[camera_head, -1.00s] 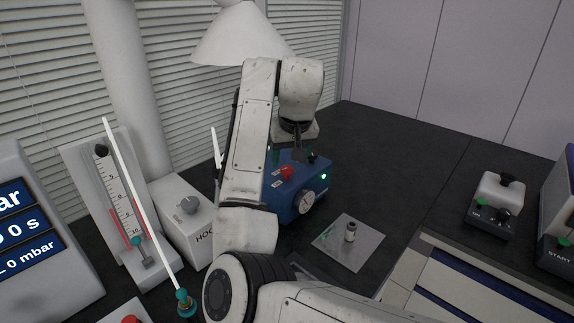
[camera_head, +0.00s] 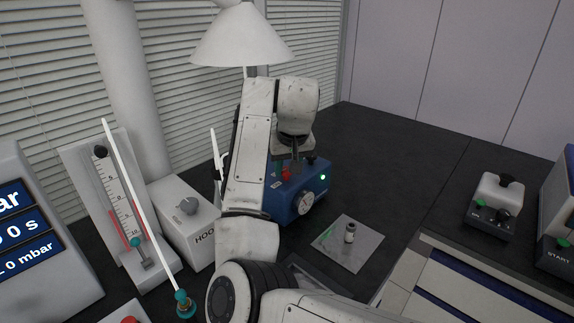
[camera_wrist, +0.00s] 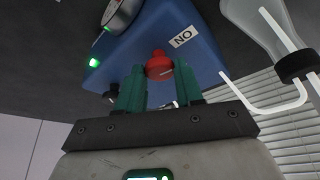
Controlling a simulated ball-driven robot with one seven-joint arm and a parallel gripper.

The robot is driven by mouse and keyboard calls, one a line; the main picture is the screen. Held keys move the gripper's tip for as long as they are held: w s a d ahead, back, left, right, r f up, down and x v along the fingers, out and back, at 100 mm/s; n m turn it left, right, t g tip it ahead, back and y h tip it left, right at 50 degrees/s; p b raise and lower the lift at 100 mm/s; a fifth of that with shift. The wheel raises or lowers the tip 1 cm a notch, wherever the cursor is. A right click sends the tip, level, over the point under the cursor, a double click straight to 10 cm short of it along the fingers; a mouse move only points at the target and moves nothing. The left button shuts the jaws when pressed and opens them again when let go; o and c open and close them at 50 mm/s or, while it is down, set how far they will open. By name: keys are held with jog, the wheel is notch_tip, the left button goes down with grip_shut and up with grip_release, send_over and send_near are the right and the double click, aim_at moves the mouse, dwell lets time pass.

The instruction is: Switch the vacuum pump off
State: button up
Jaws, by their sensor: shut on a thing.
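The vacuum pump is a blue box (camera_head: 313,189) with a round gauge (camera_head: 306,203) and a lit green lamp (camera_head: 323,177). It also shows in the wrist view (camera_wrist: 205,55), with the lamp glowing and a white ON label (camera_wrist: 183,37) upside down. A red switch knob (camera_wrist: 159,66) stands on its panel, beside the label. My gripper (camera_wrist: 160,78) has its two green fingers on either side of the knob and is shut on it. In the head view my gripper (camera_head: 290,167) is over the pump and partly hides the knob and labels.
A white box with a grey knob (camera_head: 188,206) stands left of my arm. A glass flask (camera_wrist: 262,28) is close by in the wrist view. The dark bench behind the plate is clear.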

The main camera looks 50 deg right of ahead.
jog(key=c, duration=0.4)
jog(key=shift+o, duration=0.2)
jog(key=shift+r+p, duration=0.1)
jog(key=shift+p, duration=0.2)
jog(key=m+g+h+p, duration=0.1)
jog(key=m+p, duration=0.2)
jog(key=shift+w+a+r+m, duration=0.1)
jog(key=shift+m, duration=0.2)
jog(key=m+g+h+p, duration=0.1)
jog(key=m+p, duration=0.1)
jog(key=m, duration=0.1)
jog(key=shift+w+m, duration=0.1)
jog(key=shift+m, duration=0.3)
jog(key=m+g, duration=0.1)
jog(key=m, duration=0.1)
jog(key=m+p, duration=0.1)
jog(key=m, duration=0.1)
jog(key=shift+w+a+g, duration=0.1)
jog(key=shift+w+g, duration=0.1)
jog(key=shift+g, duration=0.2)
jog(key=shift+w+m+g, duration=0.1)
jog(key=shift+m+g, duration=0.6)
jog(key=shift+m, duration=1.5)
